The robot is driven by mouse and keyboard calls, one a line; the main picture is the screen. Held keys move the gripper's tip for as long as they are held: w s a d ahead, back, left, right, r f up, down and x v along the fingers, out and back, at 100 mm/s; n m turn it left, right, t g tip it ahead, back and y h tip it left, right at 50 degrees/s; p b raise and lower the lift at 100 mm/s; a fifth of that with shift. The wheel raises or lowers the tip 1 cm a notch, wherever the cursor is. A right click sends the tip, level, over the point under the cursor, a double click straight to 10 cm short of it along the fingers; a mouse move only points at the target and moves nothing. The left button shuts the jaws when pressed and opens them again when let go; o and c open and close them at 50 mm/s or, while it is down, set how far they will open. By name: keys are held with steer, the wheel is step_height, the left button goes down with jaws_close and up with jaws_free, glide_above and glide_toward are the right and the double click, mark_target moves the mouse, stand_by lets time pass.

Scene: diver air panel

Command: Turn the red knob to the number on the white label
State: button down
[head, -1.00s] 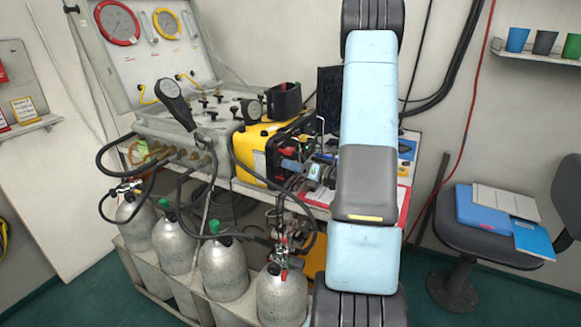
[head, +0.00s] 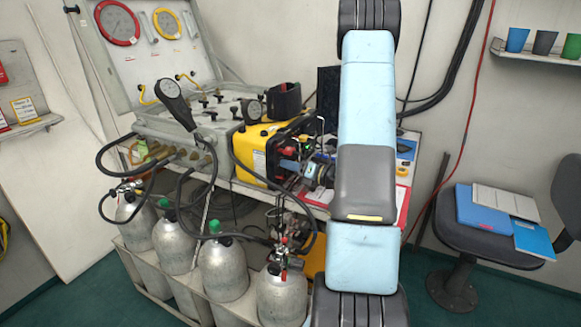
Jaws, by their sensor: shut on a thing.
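The yellow box (head: 247,143) stands on the bench at the middle, with a dark front face towards my arm. A red part (head: 279,155), which looks like the red knob, shows small at that face. My gripper (head: 288,164) reaches it from the right, and its blue fingers are shut on it. The fingers hide part of the knob, and its pointer and dial numbers cannot be read. A small white label (head: 259,162) is on the side of the yellow box, too small to read.
A grey panel case (head: 150,70) with gauges stands open at the left. Black hoses run to several grey cylinders (head: 222,270) below the bench. A black holder (head: 283,101) stands behind the yellow box. A chair (head: 478,240) with folders is at the right.

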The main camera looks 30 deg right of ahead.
steer(key=shift+n, duration=0.4)
steer(key=shift+d+f+n, duration=0.1)
steer(key=shift+n, duration=2.4)
steer(key=c, duration=0.9)
jaws_free()
steer(key=v, duration=1.3)
steer(key=shift+s+d+f, duration=0.2)
steer(key=shift+s+f, duration=0.05)
steer(key=shift+n, duration=0.3)
